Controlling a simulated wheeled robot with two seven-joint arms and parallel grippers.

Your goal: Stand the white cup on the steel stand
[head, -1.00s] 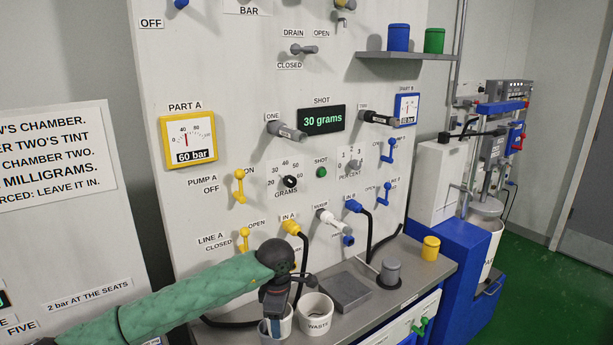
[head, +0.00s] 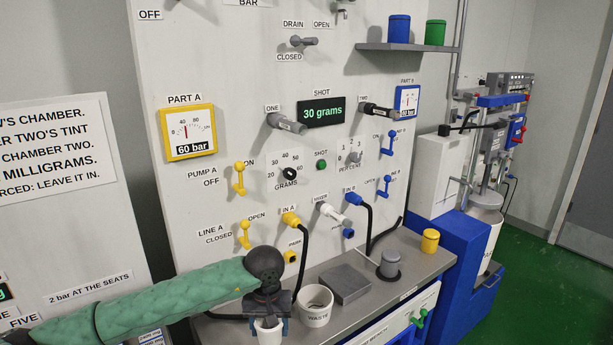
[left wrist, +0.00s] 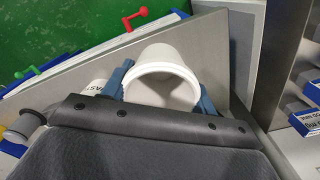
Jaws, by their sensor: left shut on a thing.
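The white cup (head: 268,333) is held in my left gripper (head: 268,316) at the bottom of the head view, near the bench's front left. In the left wrist view the cup (left wrist: 163,60) sits between the two blue fingers of the gripper (left wrist: 163,92), its open rim toward the camera. The gripper is shut on the cup. The head view's lower edge is close to the cup, and I cannot tell whether its base touches anything. A low grey square block (head: 345,284), which looks like the steel stand, lies on the bench to the right with a bare top. My right gripper is not in view.
The white WASTE cup (head: 315,306) stands between my gripper and the grey block. A grey cylinder (head: 390,264) and a yellow cup (head: 430,241) stand farther right on the bench (head: 408,283). Black hoses hang from the panel behind, near the arm.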

